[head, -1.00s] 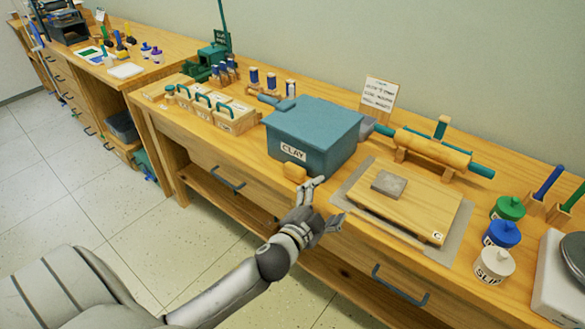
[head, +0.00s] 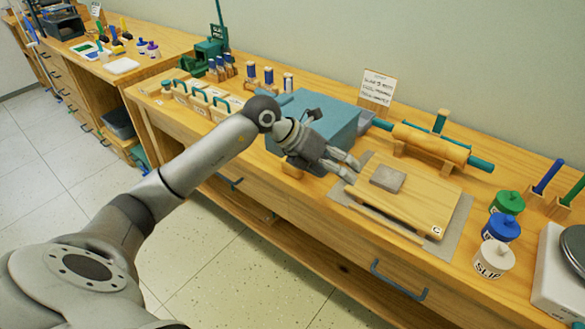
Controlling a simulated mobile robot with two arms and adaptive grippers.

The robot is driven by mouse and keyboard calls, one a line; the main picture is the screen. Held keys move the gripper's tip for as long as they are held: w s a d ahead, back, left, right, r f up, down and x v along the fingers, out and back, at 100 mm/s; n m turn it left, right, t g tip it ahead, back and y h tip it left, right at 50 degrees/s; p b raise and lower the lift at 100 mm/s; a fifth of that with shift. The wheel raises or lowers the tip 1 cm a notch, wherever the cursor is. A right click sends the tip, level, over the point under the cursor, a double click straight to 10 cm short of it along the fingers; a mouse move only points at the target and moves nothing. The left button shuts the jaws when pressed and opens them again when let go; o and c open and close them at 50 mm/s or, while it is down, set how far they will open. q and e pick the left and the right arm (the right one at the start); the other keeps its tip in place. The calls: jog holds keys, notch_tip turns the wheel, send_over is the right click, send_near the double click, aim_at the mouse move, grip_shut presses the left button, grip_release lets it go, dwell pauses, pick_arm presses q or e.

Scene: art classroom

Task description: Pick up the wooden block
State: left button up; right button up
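A small wooden block (head: 291,170) sits on the workbench at the front of the teal clay bin (head: 335,118), partly hidden by my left gripper. My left gripper (head: 352,169) is above the bench, right of the block, with its fingers pointing right toward the wooden board (head: 410,208). Its fingers are apart and hold nothing that I can see. My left arm covers much of the clay bin's front and its label. My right gripper is not in view.
A grey slab (head: 387,179) lies on the wooden board. A rolling pin (head: 430,143) rests on a stand behind it. Lidded jars (head: 494,259) stand at right, beside a scale (head: 562,270). Boxes with teal handles (head: 200,100) stand left of the bin.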

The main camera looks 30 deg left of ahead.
pick_arm(q)
jog(key=a+r+n+g+y, duration=0.15)
jog(key=a+y, duration=0.45)
jog(key=a, duration=0.9)
send_over(292, 168)
jog(key=s+a, duration=0.1)
jog(key=s, duration=0.1)
jog(key=shift+y, duration=0.3)
jog(key=f, duration=0.5)
jog(key=shift+w+f, duration=0.1)
jog(key=shift+w, duration=0.1)
jog(key=p+x, duration=0.1)
jog(key=x, duration=0.4)
jog(key=shift+a+f, duration=0.1)
jog(key=shift+c, duration=0.3)
jog(key=c, duration=1.1)
jog(key=shift+o, duration=0.2)
